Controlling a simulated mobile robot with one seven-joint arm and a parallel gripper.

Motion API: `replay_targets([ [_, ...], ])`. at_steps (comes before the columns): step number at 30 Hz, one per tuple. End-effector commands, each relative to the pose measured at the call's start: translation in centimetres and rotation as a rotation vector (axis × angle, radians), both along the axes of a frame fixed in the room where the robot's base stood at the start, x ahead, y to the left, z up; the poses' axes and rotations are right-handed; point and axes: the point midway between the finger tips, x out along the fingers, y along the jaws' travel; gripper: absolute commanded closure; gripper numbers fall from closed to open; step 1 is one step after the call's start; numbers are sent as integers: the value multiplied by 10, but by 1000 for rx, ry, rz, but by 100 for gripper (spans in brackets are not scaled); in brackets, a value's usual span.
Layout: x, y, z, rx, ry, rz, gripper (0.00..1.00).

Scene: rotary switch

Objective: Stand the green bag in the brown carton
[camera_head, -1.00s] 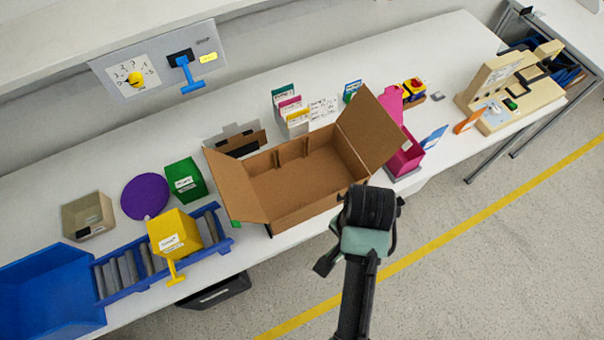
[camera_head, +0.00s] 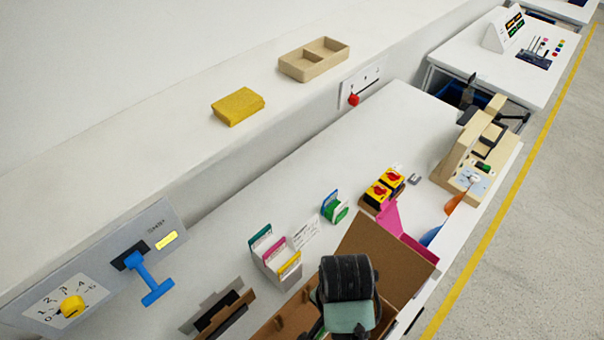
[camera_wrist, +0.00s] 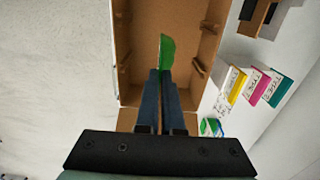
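My gripper (camera_wrist: 166,82) points down over the brown carton (camera_wrist: 196,20) in the wrist view. Its two dark fingers are close together, and the green bag (camera_wrist: 167,48) shows as a narrow green strip at their tips. The fingers look shut on it. The bag is seen edge-on, inside the carton's outline. I cannot tell whether it touches the carton floor. In the head view the open carton (camera_head: 385,252) is at the bottom edge, largely cut off and partly behind my arm. My fingers and the bag are hidden there.
Coloured files (camera_head: 275,253) stand behind the carton, with a green-and-blue item (camera_head: 334,207) to their right. A panel with a blue lever (camera_head: 146,277) and yellow dial (camera_head: 72,306) is at left. Red-and-yellow switches (camera_head: 384,188) sit right.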

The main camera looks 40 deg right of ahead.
Motion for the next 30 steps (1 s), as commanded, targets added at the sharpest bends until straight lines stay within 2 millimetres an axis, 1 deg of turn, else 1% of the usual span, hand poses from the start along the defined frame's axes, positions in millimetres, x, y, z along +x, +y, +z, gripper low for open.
replay_targets([
  [1, -1, 0, -8, 0, 1, -1, 100],
  [5, -1, 0, -22, 3, 4, -2, 100],
  [10, -2, 1, -52, 3, 4, 0, 100],
  [12, -2, 1, -60, 2, 2, 0, 100],
  [17, -1, 0, -75, 1, 2, -1, 100],
  [21, -2, 0, -95, 2, 2, 0, 100],
  [25, -1, 0, -107, 0, 1, 0, 100],
  [30, -1, 0, -109, -1, -1, 0, 100],
])
